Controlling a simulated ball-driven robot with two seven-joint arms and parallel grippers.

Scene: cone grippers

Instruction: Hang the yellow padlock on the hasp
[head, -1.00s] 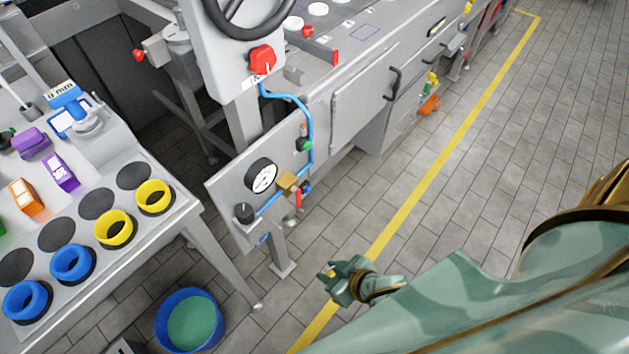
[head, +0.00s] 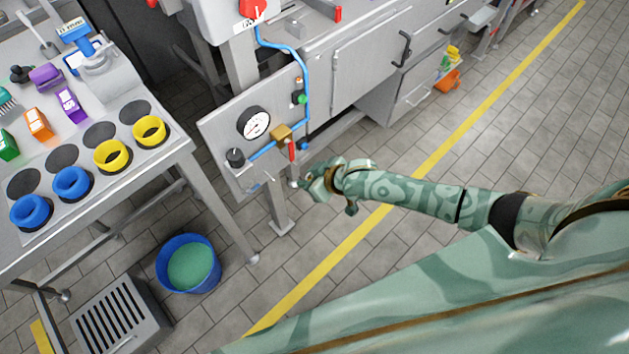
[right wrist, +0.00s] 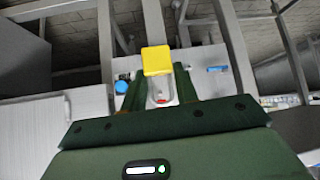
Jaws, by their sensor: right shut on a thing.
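My right gripper (head: 312,186) is close to the lower right edge of the grey gauge panel (head: 222,126). In the right wrist view my right gripper (right wrist: 158,90) is shut on the yellow padlock (right wrist: 156,60), whose yellow body shows just beyond the fingertips. A pale curved part with a red spot shows between the fingers; I cannot tell if it is the shackle. In the head view I cannot make out the padlock clearly at the gripper. I cannot pick out the hasp with certainty. My left gripper is not in view.
The panel carries a gauge (head: 253,124), a black knob (head: 236,158), a brass block (head: 281,131), a red lever (head: 291,150) and a blue hose (head: 303,70). A blue bucket (head: 190,285) stands on the floor left of the panel leg.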

